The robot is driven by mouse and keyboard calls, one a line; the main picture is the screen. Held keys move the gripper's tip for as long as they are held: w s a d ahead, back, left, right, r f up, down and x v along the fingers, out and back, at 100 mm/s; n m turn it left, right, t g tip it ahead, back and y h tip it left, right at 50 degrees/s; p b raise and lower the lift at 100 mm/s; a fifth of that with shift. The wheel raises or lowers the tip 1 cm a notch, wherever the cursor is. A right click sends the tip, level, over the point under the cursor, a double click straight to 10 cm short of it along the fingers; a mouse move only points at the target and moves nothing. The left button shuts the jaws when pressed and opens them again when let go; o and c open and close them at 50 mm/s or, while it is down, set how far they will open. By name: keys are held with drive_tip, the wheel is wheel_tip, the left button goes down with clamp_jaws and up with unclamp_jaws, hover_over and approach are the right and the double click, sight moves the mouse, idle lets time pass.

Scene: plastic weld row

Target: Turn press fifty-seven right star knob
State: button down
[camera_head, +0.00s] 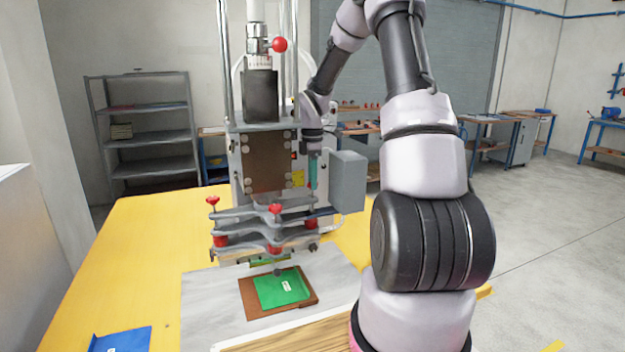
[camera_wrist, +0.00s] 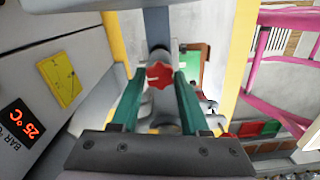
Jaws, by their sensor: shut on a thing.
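The press (camera_head: 265,165) stands on the yellow table, with a grey clamp plate assembly (camera_head: 262,230) low on its front. Red star knobs show on the left (camera_head: 212,201) and front middle (camera_head: 275,209) of its upper plate. My gripper (camera_head: 313,182) points down at the right side of this plate. In the wrist view, its teal fingers (camera_wrist: 160,80) stand on either side of a red star knob (camera_wrist: 159,75), shut on it. In the head view the fingers and arm hide most of this right knob.
A grey box (camera_head: 348,181) on the press's right side is close beside my gripper. A green piece (camera_head: 282,288) lies on a brown board (camera_head: 249,299) in front of the press. A blue item (camera_head: 121,340) lies front left.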

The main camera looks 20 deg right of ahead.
drive_tip(key=shift+w, duration=0.1)
drive_tip(key=shift+c, duration=2.1)
unclamp_jaws()
drive_tip(key=shift+r, duration=0.1)
wheel_tip(320, 180, up, 11)
drive_tip(key=shift+f, duration=0.2)
